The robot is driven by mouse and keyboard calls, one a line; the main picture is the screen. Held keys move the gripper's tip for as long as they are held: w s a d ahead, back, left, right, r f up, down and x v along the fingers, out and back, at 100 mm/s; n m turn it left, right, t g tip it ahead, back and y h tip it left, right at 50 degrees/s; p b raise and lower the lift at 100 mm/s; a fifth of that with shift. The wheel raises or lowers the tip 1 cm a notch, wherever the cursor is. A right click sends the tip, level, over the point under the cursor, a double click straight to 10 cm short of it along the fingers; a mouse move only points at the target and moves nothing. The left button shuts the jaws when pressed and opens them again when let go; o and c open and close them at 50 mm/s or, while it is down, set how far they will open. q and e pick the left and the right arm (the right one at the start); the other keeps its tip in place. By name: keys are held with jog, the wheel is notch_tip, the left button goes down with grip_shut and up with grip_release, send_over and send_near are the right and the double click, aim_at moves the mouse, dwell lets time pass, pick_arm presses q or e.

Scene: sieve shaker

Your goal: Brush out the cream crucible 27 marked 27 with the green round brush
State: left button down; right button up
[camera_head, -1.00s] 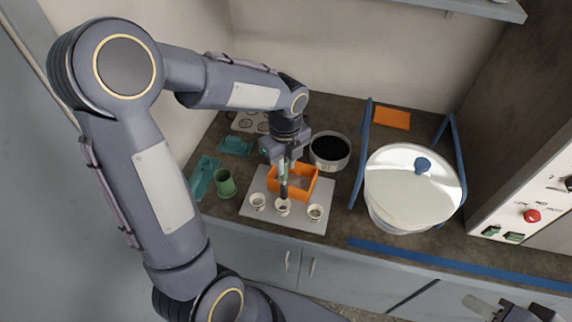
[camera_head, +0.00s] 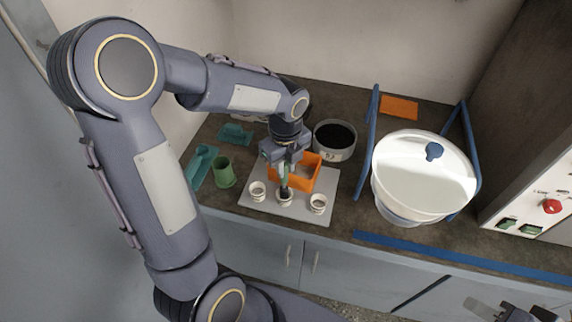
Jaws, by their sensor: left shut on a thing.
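Three small cream crucibles stand in a row along the front of a light grey board (camera_head: 268,209): a left one (camera_head: 257,194), a middle one (camera_head: 285,201) and a right one (camera_head: 318,207). Their marks are too small to read. My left gripper (camera_head: 285,160) is shut on the green round brush (camera_head: 285,176), which points down. Its dark bristle end is at the mouth of the middle crucible and appears to reach inside. The contact itself is too small to see. Part of my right gripper (camera_head: 498,311) shows at the bottom right edge; its jaws are unclear.
An orange open box (camera_head: 306,178) stands on the board just behind the brush. A dark-filled round pan (camera_head: 335,140) is behind it. A green cup (camera_head: 224,174) and teal holders (camera_head: 202,163) are left. A large lidded bowl (camera_head: 412,192) between blue bars stands right.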

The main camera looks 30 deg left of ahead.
pick_arm(q)
jog(key=shift+s+r, duration=0.1)
jog(key=shift+s, duration=0.1)
jog(key=shift+w+d, duration=0.15)
jog(key=shift+w, duration=0.35)
notch_tip(320, 180, up, 7)
jog(key=p, duration=0.6)
